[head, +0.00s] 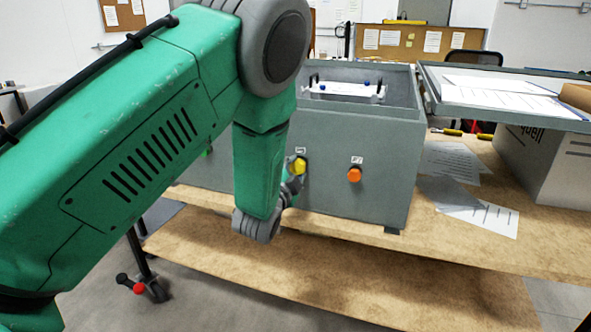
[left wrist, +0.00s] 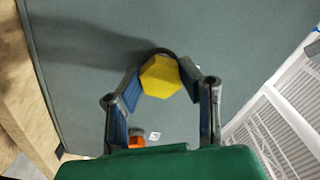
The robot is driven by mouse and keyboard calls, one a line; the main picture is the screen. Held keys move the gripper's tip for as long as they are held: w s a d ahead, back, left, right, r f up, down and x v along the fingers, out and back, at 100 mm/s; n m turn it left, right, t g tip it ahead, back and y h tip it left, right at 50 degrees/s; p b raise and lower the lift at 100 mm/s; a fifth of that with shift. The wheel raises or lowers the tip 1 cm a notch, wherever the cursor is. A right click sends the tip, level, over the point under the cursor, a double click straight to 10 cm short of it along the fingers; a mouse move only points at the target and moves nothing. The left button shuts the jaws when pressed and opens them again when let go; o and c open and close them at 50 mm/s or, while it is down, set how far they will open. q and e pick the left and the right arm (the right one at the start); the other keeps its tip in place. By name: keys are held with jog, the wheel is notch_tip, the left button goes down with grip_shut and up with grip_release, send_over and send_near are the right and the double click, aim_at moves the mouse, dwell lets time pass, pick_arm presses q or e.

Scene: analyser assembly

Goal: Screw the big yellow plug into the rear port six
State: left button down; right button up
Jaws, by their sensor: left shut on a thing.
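The big yellow plug (head: 299,166) is at the grey analyser's side wall, next to a small label. In the left wrist view the yellow plug (left wrist: 161,77) shows its hexagonal head close to the wall, with a dark ring partly around it. My left gripper (head: 292,178) is shut on the plug. In the left wrist view the two fingers (left wrist: 160,82) sit on either side of its head. How deep the plug sits in the port is hidden. My right gripper is not in view.
The grey analyser box (head: 385,145) stands open-topped on a wooden table (head: 470,245). An orange plug (head: 354,175) sits in the same wall to the right.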

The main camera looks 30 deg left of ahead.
pick_arm(q)
jog(key=c, duration=1.2)
grip_release()
jog(key=shift+d, duration=0.1)
